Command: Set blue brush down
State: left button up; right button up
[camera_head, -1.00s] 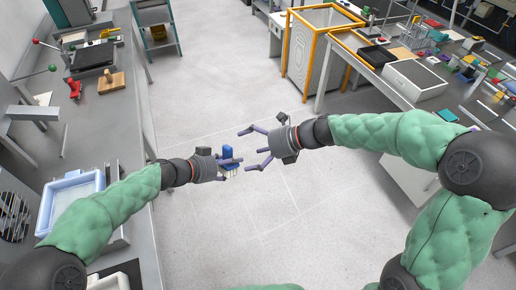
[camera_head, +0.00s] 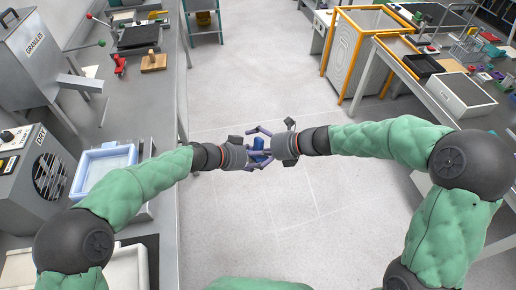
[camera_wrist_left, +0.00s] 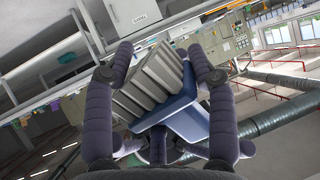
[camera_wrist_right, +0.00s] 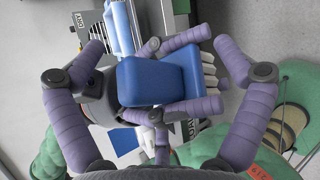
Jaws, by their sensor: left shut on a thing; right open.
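The blue brush (camera_head: 258,143) is held in the air above the floor, between my two grippers. My left gripper (camera_head: 255,155) is shut on it. In the left wrist view the brush's blue body (camera_wrist_left: 185,112) and pale bristle rows (camera_wrist_left: 150,80) show between the fingers. My right gripper (camera_head: 262,148) is open, with its fingers on either side of the brush. In the right wrist view the blue block (camera_wrist_right: 160,80) lies between the spread right fingers, apart from them, with the left gripper's fingers across it. Parts of the brush are hidden by fingers.
A left bench holds a light-blue tray (camera_head: 84,180), a grey machine marked DRY (camera_head: 30,170), a wooden block (camera_head: 153,62) and a red object (camera_head: 120,65). An orange-framed bin (camera_head: 352,55) and a grey box (camera_head: 460,97) stand right. Floor between is clear.

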jog(key=c, duration=1.2)
pick_arm(q)
jog(key=o, duration=1.2)
pick_arm(e)
jog(key=shift+c, duration=0.5)
pick_arm(q)
jog(key=o, duration=0.3)
pick_arm(e)
jog(key=c, duration=0.7)
pick_arm(q)
jog(key=shift+o, duration=0.2)
